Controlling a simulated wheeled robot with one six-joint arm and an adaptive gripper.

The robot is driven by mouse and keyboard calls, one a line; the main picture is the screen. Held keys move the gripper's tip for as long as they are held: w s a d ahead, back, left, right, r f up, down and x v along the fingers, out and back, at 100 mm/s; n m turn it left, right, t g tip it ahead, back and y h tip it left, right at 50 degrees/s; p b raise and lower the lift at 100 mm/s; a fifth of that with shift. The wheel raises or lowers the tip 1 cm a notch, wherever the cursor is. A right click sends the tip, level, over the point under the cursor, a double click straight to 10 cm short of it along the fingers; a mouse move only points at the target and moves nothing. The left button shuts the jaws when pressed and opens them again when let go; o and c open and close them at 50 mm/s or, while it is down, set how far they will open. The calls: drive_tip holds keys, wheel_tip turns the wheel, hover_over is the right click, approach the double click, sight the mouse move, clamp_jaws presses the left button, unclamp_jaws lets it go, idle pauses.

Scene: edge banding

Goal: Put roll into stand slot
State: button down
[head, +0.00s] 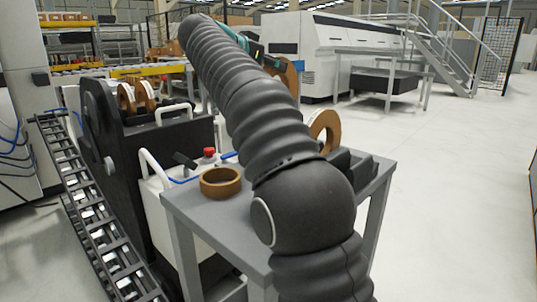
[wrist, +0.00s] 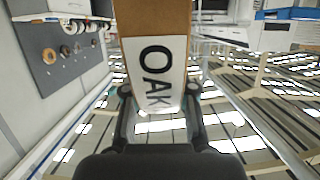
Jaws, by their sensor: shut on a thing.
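My gripper (wrist: 158,98) is shut on a brown roll (wrist: 155,20) with a white label reading OAK. In the wrist view its fingers sit on both sides of the label. In the head view the held roll (head: 291,76) shows partly behind my raised arm, well above the table. A dark slotted stand (head: 367,168) is on the grey table's right part. A white-and-brown roll (head: 331,122) stands upright at the stand; my arm hides its lower part and some of the slots.
A brown ring (head: 220,182) lies flat on the grey table (head: 205,218), left of my arm. A black machine (head: 100,125) carrying upright rolls (head: 126,97) and a white unit with a red button (head: 209,152) stand left. Open floor (head: 455,190) lies right.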

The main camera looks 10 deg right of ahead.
drive_tip(key=shift+a+r, duration=0.15)
drive_tip(key=shift+s+a+f, duration=0.1)
drive_tip(key=shift+s+f, duration=0.05)
drive_tip(key=shift+f, duration=0.05)
wheel_tip(320, 180, down, 6)
drive_tip(key=b, duration=0.2)
drive_tip(key=shift+r+b, duration=0.2)
drive_tip(key=shift+b, duration=0.15)
drive_tip(key=shift+f+b, duration=0.95)
drive_tip(key=shift+f, duration=1.5)
drive_tip(key=c, duration=1)
unclamp_jaws()
drive_tip(key=shift+f, duration=0.1)
drive_tip(key=shift+o, duration=0.2)
